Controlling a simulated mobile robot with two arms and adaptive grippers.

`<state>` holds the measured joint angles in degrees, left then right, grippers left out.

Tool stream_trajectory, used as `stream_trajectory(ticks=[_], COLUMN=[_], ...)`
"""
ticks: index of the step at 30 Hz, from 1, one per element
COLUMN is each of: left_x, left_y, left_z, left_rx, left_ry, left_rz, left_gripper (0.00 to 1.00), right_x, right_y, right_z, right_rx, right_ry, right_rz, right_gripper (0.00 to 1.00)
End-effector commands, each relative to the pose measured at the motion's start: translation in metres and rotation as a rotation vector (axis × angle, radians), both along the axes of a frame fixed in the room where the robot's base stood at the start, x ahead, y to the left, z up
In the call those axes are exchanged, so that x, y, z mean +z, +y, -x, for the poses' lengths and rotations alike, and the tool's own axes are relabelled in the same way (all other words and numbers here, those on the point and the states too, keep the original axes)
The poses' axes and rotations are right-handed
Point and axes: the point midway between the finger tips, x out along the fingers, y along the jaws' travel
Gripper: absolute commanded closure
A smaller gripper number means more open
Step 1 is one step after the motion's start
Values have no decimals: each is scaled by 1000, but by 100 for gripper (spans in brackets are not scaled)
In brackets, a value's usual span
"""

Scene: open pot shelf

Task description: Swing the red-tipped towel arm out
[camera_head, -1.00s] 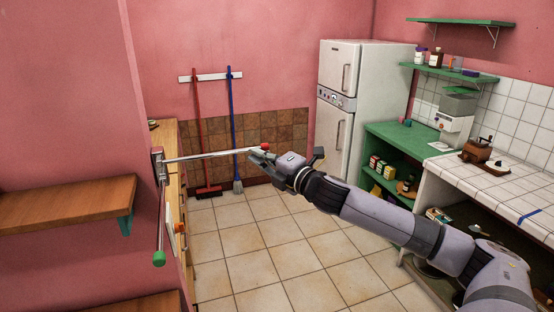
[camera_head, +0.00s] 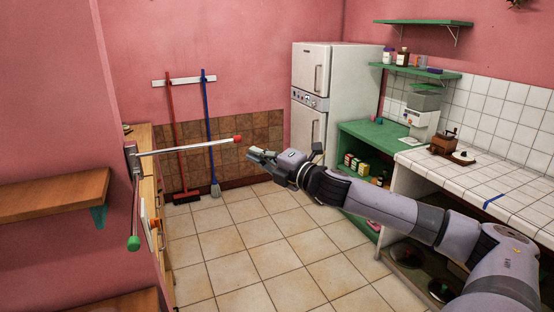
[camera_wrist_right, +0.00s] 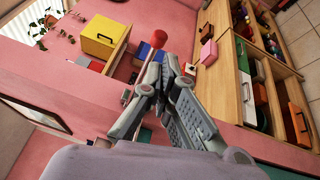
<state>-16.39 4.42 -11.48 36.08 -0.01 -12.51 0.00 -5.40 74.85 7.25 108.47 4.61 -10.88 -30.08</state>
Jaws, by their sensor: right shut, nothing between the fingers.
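The red-tipped towel arm (camera_head: 190,147) is a thin metal rod on a wall bracket (camera_head: 131,158). It sticks out to the right over the floor, ending in a red tip (camera_head: 238,139). The green-tipped arm (camera_head: 134,243) hangs below the bracket, closer to the wall. My right gripper (camera_head: 250,153) is shut and empty, just right of and below the red tip in the head view. In the right wrist view the red tip (camera_wrist_right: 158,39) shows just beyond the fingers, which hide part of the rod. Whether they touch it I cannot tell. My left gripper is not in view.
A wooden shelf (camera_head: 50,190) juts from the pink wall at left. A wooden cabinet (camera_head: 143,135) stands behind the bracket. A broom and mop hang on the far wall. A fridge (camera_head: 310,95) and tiled counter (camera_head: 480,180) stand at right. The middle floor is clear.

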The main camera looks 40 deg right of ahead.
Motion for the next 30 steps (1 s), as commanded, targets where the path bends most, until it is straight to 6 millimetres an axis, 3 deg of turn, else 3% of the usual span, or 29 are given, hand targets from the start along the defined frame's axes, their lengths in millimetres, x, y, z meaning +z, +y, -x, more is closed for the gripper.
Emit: stream_trajectory(ticks=[9, 18, 30], left_x=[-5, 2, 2], left_y=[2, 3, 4], left_z=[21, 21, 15], left_rx=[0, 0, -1], left_ry=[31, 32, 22], left_rz=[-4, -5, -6], left_gripper=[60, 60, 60], right_x=[-4, -3, -3], right_y=[-21, -38, -40], right_z=[14, 24, 26], right_rx=[-1, -1, 0], right_ry=[5, 3, 1], right_rz=[1, -2, -1], right_gripper=[100, 100, 100])
